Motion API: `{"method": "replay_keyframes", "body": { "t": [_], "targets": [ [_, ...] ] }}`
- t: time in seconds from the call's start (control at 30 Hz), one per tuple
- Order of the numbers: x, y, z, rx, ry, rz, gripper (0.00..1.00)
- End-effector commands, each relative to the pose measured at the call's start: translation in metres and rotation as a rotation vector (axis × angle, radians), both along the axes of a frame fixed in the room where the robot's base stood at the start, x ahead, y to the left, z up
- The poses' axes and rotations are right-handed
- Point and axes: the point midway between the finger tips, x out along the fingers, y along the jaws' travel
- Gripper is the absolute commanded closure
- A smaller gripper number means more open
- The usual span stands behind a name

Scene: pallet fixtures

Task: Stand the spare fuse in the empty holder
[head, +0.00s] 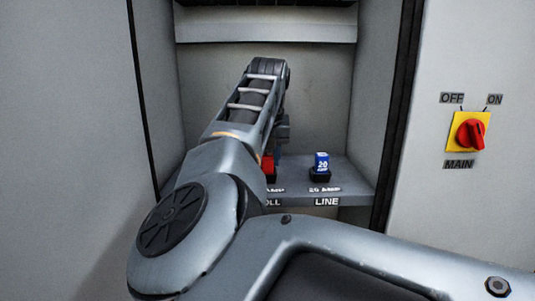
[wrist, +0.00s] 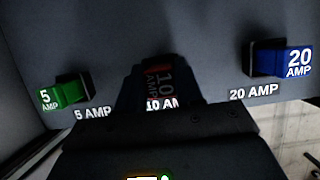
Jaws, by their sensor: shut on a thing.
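The red 10 AMP fuse (wrist: 162,82) is between the dark fingers of my gripper (wrist: 160,88) in the wrist view. My gripper is shut on it, above the 10 AMP label (wrist: 165,104). In the head view the red fuse (head: 268,165) shows partly past my arm, just over a dark base by the middle label. My fingers and arm hide the middle holder, so I cannot tell whether the fuse sits fully in it.
A green 5 AMP fuse (wrist: 62,95) stands in its holder on the left. A blue 20 AMP fuse (head: 321,161) stands in the right holder. Cabinet walls close in the shelf (head: 345,180) on both sides. A red MAIN switch (head: 470,134) is on the right panel.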

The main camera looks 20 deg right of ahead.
Motion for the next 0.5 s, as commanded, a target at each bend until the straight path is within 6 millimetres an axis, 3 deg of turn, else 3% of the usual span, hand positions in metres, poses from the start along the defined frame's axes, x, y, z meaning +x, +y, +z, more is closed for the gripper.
{"method": "replay_keyframes", "body": {
  "t": [0.33,0.37,0.5],
  "targets": [
    [0.0003,0.0,-0.0035,0.0,-0.002,0.0,0.96],
    [0.0002,0.0,-0.0037,0.0,-0.002,0.0,0.63],
    [0.0003,-0.0001,-0.003,0.0,-0.002,0.0,0.5]
  ]
}}
